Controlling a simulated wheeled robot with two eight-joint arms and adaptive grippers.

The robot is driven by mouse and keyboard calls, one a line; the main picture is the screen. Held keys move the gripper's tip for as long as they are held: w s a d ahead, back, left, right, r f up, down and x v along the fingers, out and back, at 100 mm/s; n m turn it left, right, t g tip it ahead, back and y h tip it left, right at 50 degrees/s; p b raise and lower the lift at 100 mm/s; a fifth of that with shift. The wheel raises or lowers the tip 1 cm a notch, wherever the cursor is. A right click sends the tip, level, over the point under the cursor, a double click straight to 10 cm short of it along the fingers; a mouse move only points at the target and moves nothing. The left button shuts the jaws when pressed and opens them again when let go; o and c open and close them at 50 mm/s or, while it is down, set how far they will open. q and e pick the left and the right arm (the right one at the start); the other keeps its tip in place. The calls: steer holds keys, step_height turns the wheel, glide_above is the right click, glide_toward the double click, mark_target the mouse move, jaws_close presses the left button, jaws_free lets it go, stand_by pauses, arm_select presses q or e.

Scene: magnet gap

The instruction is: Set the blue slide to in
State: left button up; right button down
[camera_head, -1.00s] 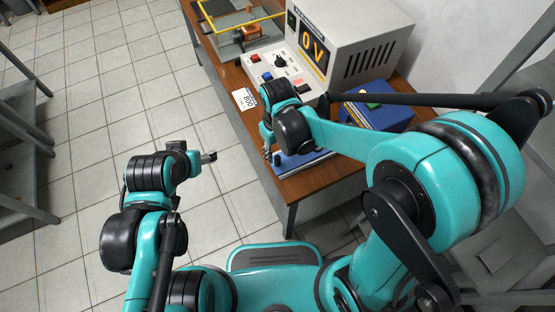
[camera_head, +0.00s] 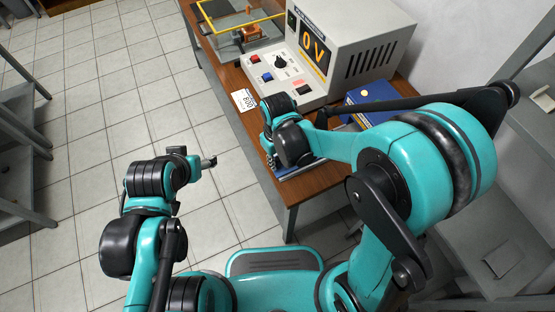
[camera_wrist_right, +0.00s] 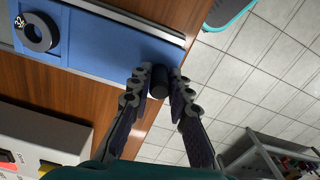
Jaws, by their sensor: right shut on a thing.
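The blue slide (camera_wrist_right: 105,45) is a flat blue plate at the upper left of the right wrist view, along a grey rail. A black cylindrical knob (camera_wrist_right: 159,82) is at its end near the table edge. My right gripper (camera_wrist_right: 160,78) is shut on this knob, a finger on each side. In the head view my right gripper (camera_head: 270,160) is low at the table's front left corner, and the arm hides most of the slide. A little blue shows below it (camera_head: 294,174). My left gripper (camera_head: 209,162) is over the floor, away from the table; its fingers are too small to judge.
A grey power unit (camera_head: 350,45) showing "0 V" and its control panel (camera_head: 280,72) stand behind the slide. A white card (camera_head: 244,100) lies on the wooden table (camera_head: 308,184). A black ring (camera_wrist_right: 39,32) sits on the blue apparatus. Shelving stands at the right.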

steer(key=shift+d, duration=0.1)
steer(key=w+d, duration=0.2)
steer(key=d, duration=0.4)
steer(key=w+d, duration=0.3)
steer(key=d, duration=0.4)
steer(key=w+d, duration=0.3)
steer(key=d, duration=0.4)
steer(key=shift+w, duration=0.15)
steer(key=c, duration=1.4)
jaws_free()
step_height(320, 180, up, 12)
steer(key=shift+a, duration=0.1)
